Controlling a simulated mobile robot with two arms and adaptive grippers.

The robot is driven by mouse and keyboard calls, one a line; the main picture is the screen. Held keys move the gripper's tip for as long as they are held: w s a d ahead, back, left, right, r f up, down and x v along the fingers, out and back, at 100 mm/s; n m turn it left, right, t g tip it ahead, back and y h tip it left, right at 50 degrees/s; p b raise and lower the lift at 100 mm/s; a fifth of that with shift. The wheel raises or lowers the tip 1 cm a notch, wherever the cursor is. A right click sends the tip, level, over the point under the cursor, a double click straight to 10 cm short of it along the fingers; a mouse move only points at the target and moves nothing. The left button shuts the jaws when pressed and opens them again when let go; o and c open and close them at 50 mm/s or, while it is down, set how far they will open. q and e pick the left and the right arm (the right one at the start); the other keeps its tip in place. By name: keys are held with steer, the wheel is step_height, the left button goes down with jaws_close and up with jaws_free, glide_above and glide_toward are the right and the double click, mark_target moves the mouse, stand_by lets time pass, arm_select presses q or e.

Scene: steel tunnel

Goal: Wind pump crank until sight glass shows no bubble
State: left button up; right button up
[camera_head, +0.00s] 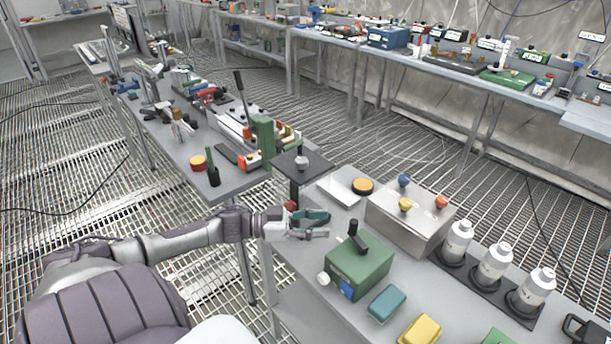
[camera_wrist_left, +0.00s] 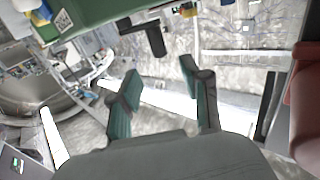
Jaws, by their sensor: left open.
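The green pump box (camera_head: 361,272) stands on the near bench, right of and nearer than my left gripper. A black crank handle (camera_head: 359,241) rises from its top. On its near side are a white round knob (camera_head: 323,279) and a blue patch (camera_head: 347,290); I cannot tell which part is the sight glass, or whether it holds a bubble. My left gripper (camera_head: 318,223) is open and empty beside the box, apart from the crank. In the left wrist view its teal fingers (camera_wrist_left: 162,98) are spread, with a black handle (camera_wrist_left: 155,40) and green surface (camera_wrist_left: 95,14) beyond them.
A grey box with coloured knobs (camera_head: 408,225) stands behind the pump. White bottles (camera_head: 494,262) stand in a black rack at right. Teal (camera_head: 387,303) and yellow (camera_head: 420,330) blocks lie in front. A black post with a plate (camera_head: 301,166) stands behind my gripper.

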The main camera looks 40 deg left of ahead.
arm_select(q)
steer(key=v, duration=0.3)
steer(key=shift+s+a, duration=0.15)
steer(key=shift+r, duration=0.1)
steer(key=d+r+m+g+h, duration=0.1)
steer(key=d+m+g, duration=0.1)
steer(key=d+m, duration=0.1)
steer(key=d+r+m+g+h+p, duration=0.1)
steer(key=d+m+g, duration=0.2)
steer(key=d+m, duration=0.1)
steer(key=d+r+m+g+h+p, duration=0.1)
steer(key=d+m+g, duration=0.2)
steer(key=d, duration=0.1)
steer(key=shift+d+r+m, duration=0.2)
steer(key=shift+r+m, duration=0.1)
steer(key=shift+r, duration=0.05)
steer(key=d+m+g+y+p, duration=0.1)
steer(key=d+m+g+y, duration=0.25)
steer(key=m+g, duration=0.2)
step_height(320, 180, up, 9)
steer(key=m+y+p, duration=0.3)
steer(key=m+y, duration=0.3)
steer(key=y, duration=0.6)
glide_above(354, 221)
steer(key=shift+n+t, duration=0.25)
step_height(354, 221, down, 12)
steer(key=p, duration=0.3)
steer(key=shift+f, duration=0.9)
